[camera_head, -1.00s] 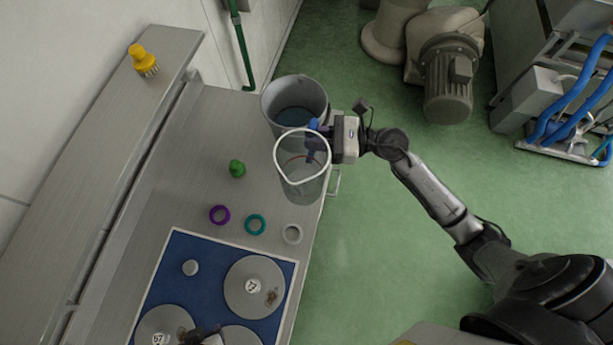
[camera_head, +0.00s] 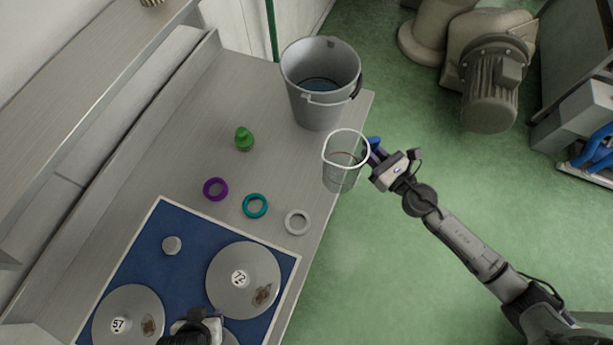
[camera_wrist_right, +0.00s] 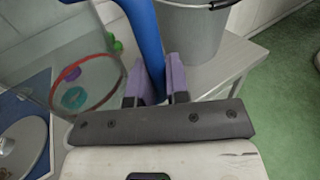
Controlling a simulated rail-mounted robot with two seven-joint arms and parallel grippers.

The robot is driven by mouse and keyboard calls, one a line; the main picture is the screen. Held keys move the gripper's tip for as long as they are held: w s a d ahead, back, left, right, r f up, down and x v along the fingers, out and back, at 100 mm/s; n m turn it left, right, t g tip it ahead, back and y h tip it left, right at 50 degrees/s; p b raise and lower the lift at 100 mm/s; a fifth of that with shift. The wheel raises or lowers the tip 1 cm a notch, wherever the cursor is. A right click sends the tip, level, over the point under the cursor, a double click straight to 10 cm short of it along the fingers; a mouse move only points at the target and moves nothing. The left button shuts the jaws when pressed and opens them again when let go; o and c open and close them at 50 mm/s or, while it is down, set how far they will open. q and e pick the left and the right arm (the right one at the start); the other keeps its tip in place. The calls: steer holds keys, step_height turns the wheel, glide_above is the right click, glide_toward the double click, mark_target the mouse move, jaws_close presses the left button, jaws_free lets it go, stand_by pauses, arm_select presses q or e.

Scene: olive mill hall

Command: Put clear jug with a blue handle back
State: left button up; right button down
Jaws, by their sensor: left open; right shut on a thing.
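The clear jug (camera_head: 341,178) with a white rim is upright at the table's right edge, in front of the grey bucket. I cannot tell whether its base touches the table. My right gripper (camera_head: 373,158) is shut on its blue handle (camera_head: 375,146). In the right wrist view the blue handle (camera_wrist_right: 147,40) stands between the purple fingertips (camera_wrist_right: 157,84), and the jug's clear wall (camera_wrist_right: 72,60) with a red line is to the left. My left gripper (camera_head: 195,326) shows partly at the bottom edge, over the blue mat, open.
The grey bucket (camera_head: 301,92) holds liquid at the table's far end. A green object (camera_head: 244,140) and purple (camera_head: 215,180), teal (camera_head: 255,196) and white (camera_head: 288,222) rings lie nearby. Numbered grey discs (camera_head: 232,267) lie on the blue mat (camera_head: 190,226).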

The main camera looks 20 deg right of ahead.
steer(key=shift+w+d+f+h, duration=0.2)
steer(key=shift+f+h, duration=0.1)
steer(key=shift+f, duration=0.2)
arm_select(q)
step_height(320, 180, down, 4)
steer(key=b, duration=0.3)
steer(key=shift+r, duration=0.2)
step_height(320, 180, down, 3)
steer(key=b, duration=0.3)
steer(key=shift+r, duration=0.15)
arm_select(e)
steer(key=shift+m, duration=0.3)
steer(key=w+a+f, duration=0.2)
steer(key=f, duration=0.1)
steer(key=w+a+f, duration=0.2)
steer(key=w+f, duration=0.1)
steer(key=f, duration=0.1)
steer(key=w+a+f, duration=0.3)
steer(key=shift+w+a+f, duration=0.1)
steer(key=shift+w+f, duration=0.05)
steer(key=shift+w, duration=0.1)
arm_select(q)
steer(key=shift+f, duration=0.3)
arm_select(e)
steer(key=shift+f, duration=0.35)
arm_select(q)
steer(key=shift+a+r, duration=0.1)
